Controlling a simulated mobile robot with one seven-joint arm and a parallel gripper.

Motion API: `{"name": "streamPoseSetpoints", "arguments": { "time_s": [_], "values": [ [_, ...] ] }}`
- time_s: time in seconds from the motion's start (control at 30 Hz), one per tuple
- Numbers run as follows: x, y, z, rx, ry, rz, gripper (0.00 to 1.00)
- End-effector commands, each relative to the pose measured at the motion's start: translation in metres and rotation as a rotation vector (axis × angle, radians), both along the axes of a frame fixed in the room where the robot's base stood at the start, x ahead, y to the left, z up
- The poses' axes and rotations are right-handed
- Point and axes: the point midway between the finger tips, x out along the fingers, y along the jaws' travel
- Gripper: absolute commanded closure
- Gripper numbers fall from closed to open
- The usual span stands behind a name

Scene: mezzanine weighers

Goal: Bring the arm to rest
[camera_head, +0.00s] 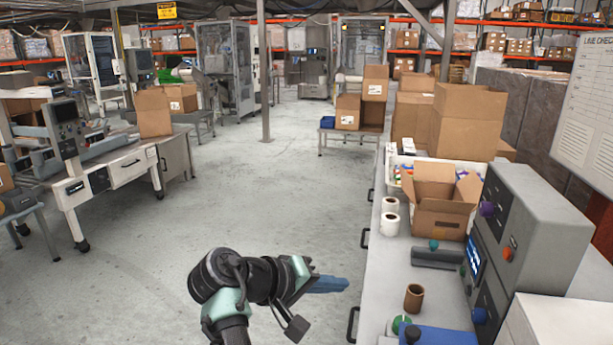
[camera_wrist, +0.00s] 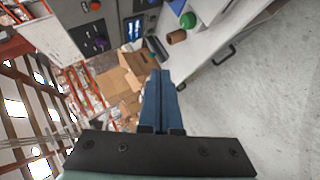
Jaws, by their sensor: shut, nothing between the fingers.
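My gripper (camera_head: 330,284) is at the bottom middle of the head view, at the end of my dark and pale-green arm. Its blue fingers point right, toward the grey workbench (camera_head: 385,272), and appear just short of the bench's left edge in the picture. In the wrist view my gripper (camera_wrist: 161,75) shows its blue fingers together, with nothing between them. Nothing is seen touching the fingers.
On the bench stand a brown cardboard tube (camera_head: 414,298), white rolls (camera_head: 390,222), an open carton (camera_head: 440,200) and a grey control box (camera_head: 530,235). Handles stick out from the bench's left side. The concrete floor (camera_head: 245,190) left of the bench is clear.

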Motion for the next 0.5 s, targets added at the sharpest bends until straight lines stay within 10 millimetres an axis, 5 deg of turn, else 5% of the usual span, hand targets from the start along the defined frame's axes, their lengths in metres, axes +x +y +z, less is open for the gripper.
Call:
{"name": "streamPoseSetpoints", "arguments": {
  "time_s": [0.13, 0.27, 0.37, 0.5],
  "values": [
    [0.023, 0.038, 0.057, 0.210, -0.303, 0.207, 1.00],
    [0.020, 0.062, 0.129, 0.363, -0.593, 0.368, 1.00],
    [-0.001, 0.072, 0.193, 0.457, -0.828, 0.484, 1.00],
    [-0.058, 0.074, 0.284, 0.551, -1.161, 0.636, 1.00]
  ]
}}
